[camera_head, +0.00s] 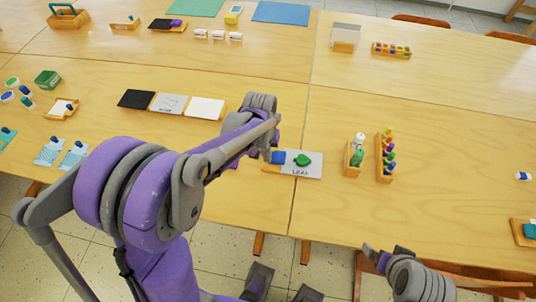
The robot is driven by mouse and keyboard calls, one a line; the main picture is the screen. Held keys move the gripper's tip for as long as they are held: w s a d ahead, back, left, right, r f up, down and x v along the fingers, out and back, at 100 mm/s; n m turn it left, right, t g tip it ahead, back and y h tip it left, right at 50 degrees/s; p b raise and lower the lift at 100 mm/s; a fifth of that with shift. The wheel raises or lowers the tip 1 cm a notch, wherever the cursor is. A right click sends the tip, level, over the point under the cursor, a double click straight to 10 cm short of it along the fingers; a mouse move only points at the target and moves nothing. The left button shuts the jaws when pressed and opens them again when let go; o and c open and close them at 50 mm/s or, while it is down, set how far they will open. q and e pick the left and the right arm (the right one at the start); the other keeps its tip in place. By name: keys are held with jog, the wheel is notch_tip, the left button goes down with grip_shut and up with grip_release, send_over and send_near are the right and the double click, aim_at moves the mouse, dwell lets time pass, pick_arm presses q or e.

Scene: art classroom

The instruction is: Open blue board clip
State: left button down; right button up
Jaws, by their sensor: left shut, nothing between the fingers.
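The blue board clip (278,157) sits at the left edge of a white board (312,171) with a green leaf shape and the word LEAF. The board lies on the wooden table near its front edge. My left gripper (267,154) is shut and empty, right beside the clip's left side; the arm partly hides it, and I cannot tell whether it touches the clip. I cannot make out whether the clip's jaws are open. My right gripper (386,256) is low at the table's front edge, away from the clip; its finger opening is unclear.
Right of the board stand a wooden holder with bottles (354,160) and a wooden rack of colored pegs (386,158). Black, grey and white panels (206,107) lie behind my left arm. The table's middle right is clear.

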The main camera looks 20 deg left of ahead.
pick_arm(q)
jog(key=shift+r+p, duration=0.55)
jog(key=shift+r, duration=0.25)
jog(key=shift+r+p, duration=0.35)
jog(key=shift+r, duration=0.15)
jog(key=s+a+r+p, duration=0.1)
jog(key=a+r, duration=0.3)
jog(key=r, duration=0.8)
jog(key=shift+r+p, duration=0.25)
jog(key=shift+p, duration=0.45)
jog(key=shift+s, duration=0.1)
